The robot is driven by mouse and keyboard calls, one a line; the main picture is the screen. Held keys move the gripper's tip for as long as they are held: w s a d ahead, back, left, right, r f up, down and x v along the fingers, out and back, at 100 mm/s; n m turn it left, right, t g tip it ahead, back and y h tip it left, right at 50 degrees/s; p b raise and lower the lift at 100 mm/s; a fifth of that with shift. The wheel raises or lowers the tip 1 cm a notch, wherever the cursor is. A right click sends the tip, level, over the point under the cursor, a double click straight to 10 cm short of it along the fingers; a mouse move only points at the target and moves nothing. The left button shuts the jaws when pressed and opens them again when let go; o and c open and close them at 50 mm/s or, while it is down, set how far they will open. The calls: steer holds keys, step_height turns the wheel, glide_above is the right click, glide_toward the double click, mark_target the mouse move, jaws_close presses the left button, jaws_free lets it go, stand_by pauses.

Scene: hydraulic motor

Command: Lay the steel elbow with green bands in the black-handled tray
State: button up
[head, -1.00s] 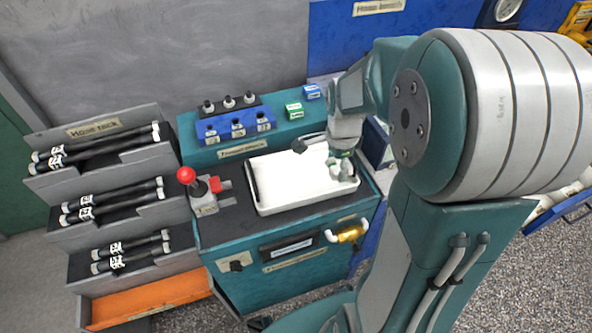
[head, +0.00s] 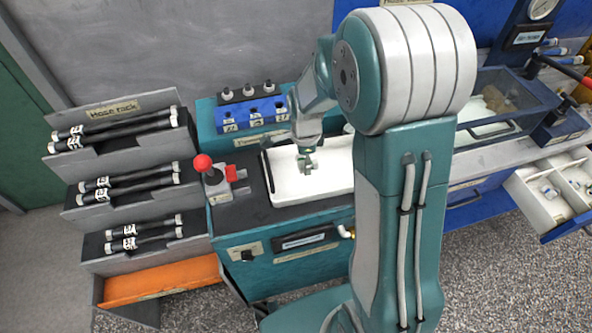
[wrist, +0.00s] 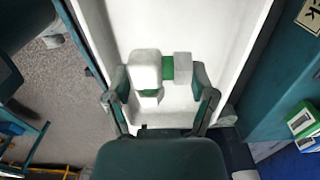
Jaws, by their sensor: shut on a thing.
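The steel elbow with green bands (wrist: 146,68) is pale grey with a green band on each arm. It sits between the fingers of my gripper (wrist: 161,80), which is shut on it. The black-handled tray (head: 287,190) is a shallow white tray on the teal bench, with a black handle at its left end. In the head view my gripper (head: 307,164) points down over the left part of the tray. The white tray floor (wrist: 215,35) lies behind the elbow in the wrist view. I cannot tell whether the elbow touches it. My arm hides the tray's right end.
A red-knobbed lever (head: 208,170) stands just left of the tray. A blue block (head: 252,115) with dark fittings is behind it. A hose rack (head: 115,175) is at the left. A clear-sided bin (head: 505,100) and an open drawer (head: 550,190) are at the right.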

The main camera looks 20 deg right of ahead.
mark_target(296, 177)
steer(key=shift+w+a+f, duration=0.3)
steer(key=shift+a+f, duration=0.1)
steer(key=shift+f, duration=0.15)
steer(key=shift+w+a+f, duration=0.25)
steer(key=shift+a+f, duration=0.1)
steer(key=shift+f, duration=0.2)
steer(key=shift+w+a+f, duration=0.1)
steer(key=shift+f, duration=0.85)
steer(key=shift+w+a+f, duration=0.1)
steer(key=shift+f, duration=0.8)
steer(key=shift+f, duration=0.1)
steer(key=o, duration=1.2)
steer(key=shift+c, duration=0.2)
